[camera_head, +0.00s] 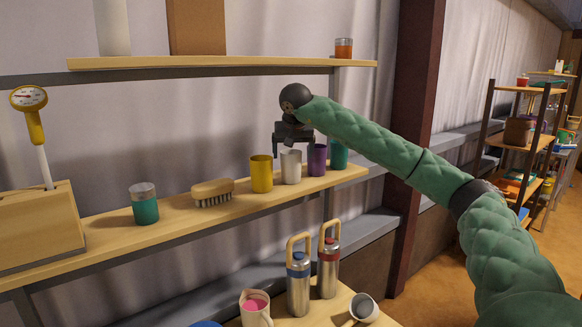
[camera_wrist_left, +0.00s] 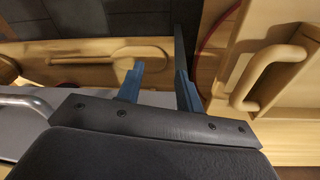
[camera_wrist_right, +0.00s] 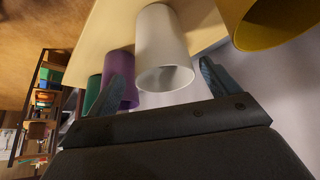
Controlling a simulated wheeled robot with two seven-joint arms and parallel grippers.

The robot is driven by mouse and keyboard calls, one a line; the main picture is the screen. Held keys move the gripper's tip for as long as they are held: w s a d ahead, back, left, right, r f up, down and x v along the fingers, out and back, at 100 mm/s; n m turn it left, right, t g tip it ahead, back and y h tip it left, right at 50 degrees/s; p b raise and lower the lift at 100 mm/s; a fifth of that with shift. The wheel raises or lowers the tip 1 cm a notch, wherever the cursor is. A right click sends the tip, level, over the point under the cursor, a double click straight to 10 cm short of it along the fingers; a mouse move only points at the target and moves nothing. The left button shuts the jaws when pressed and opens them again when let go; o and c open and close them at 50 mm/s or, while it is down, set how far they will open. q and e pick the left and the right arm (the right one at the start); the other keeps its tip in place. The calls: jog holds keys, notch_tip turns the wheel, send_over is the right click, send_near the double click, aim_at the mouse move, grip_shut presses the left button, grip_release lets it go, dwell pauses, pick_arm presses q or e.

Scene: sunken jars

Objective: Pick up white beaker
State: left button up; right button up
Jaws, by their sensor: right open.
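The white beaker (camera_head: 291,167) stands upright on the middle wooden shelf, between a yellow beaker (camera_head: 261,174) and a purple beaker (camera_head: 317,160). My right gripper (camera_head: 293,146) is directly above it, pointing down. In the right wrist view the white beaker (camera_wrist_right: 163,50) shows its open rim between the two spread fingers (camera_wrist_right: 165,82), with room on both sides. The right gripper is open and empty. My left gripper (camera_wrist_left: 158,85) is absent from the head view; in its own wrist view its fingers are apart with nothing between them.
A teal beaker (camera_head: 338,154) stands beyond the purple one. A brush (camera_head: 212,192) and a teal jar (camera_head: 144,204) are to the left on the shelf (camera_head: 105,232). An upper shelf (camera_head: 220,62) runs above. Two bottles (camera_head: 299,284) stand on a lower surface.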

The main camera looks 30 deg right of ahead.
jog(key=p+x, duration=0.1)
jog(key=x, duration=0.3)
jog(key=shift+w+a+p, duration=0.1)
jog(key=shift+a+p, duration=0.15)
jog(key=shift+p, duration=0.1)
pick_arm(q)
notch_tip(320, 180, down, 8)
jog(key=s+a, duration=0.1)
jog(key=s, duration=0.1)
jog(key=shift+s+a, duration=0.15)
jog(key=shift+s, duration=0.1)
jog(key=shift+r, duration=0.1)
pick_arm(e)
jog(key=c, duration=1.1)
